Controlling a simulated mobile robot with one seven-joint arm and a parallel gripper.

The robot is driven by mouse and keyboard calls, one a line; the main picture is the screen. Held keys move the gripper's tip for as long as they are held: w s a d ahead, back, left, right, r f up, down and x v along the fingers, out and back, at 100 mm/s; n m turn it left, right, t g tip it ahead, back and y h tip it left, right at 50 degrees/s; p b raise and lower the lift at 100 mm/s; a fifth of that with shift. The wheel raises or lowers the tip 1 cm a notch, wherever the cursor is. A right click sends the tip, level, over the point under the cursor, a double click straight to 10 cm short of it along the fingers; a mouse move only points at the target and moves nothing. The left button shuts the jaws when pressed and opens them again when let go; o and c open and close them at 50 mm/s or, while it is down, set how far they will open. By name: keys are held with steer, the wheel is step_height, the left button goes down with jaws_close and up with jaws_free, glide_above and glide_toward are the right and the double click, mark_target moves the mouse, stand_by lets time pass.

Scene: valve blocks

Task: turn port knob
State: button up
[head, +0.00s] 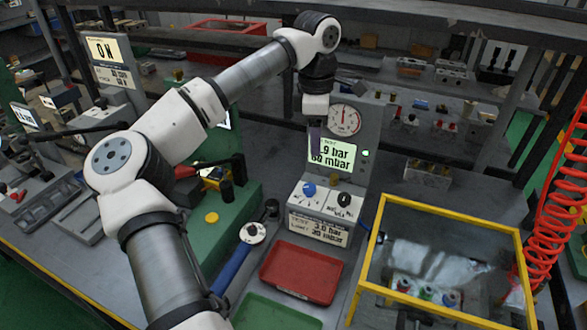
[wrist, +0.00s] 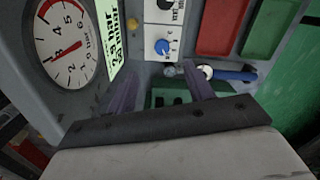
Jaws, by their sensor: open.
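The test unit (head: 363,148) has a gauge and lit screen on its upright panel and two knobs on its lower front. The blue knob (head: 309,189) is on the left and the black knob (head: 344,199) on the right. I cannot read which one is labelled port. My gripper (head: 315,138) points down in front of the screen, above the blue knob and apart from it. In the wrist view the fingers of my gripper (wrist: 160,80) are spread with nothing between them. The blue knob (wrist: 162,46) shows just beyond the fingertips, and the black knob (wrist: 165,4) is cut by the top edge.
A red tray (head: 301,273) lies before the unit, with a green tray (head: 270,313) nearer. A yellow-framed clear box (head: 445,265) stands to the right. A green block (head: 225,215) with black fittings and a blue-handled tool (head: 231,268) are to the left.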

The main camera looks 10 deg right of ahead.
mark_target(309, 186)
steer(key=f+p, duration=0.1)
steer(key=f, duration=0.3)
steer(key=f+p, duration=0.1)
steer(key=f, duration=0.4)
steer(key=f+p, duration=0.1)
steer(key=f, duration=0.3)
steer(key=shift+w+a+f+p, duration=0.15)
steer(key=shift+a+f+p, duration=0.15)
steer(key=shift+a+f, duration=0.1)
steer(key=c, duration=1)
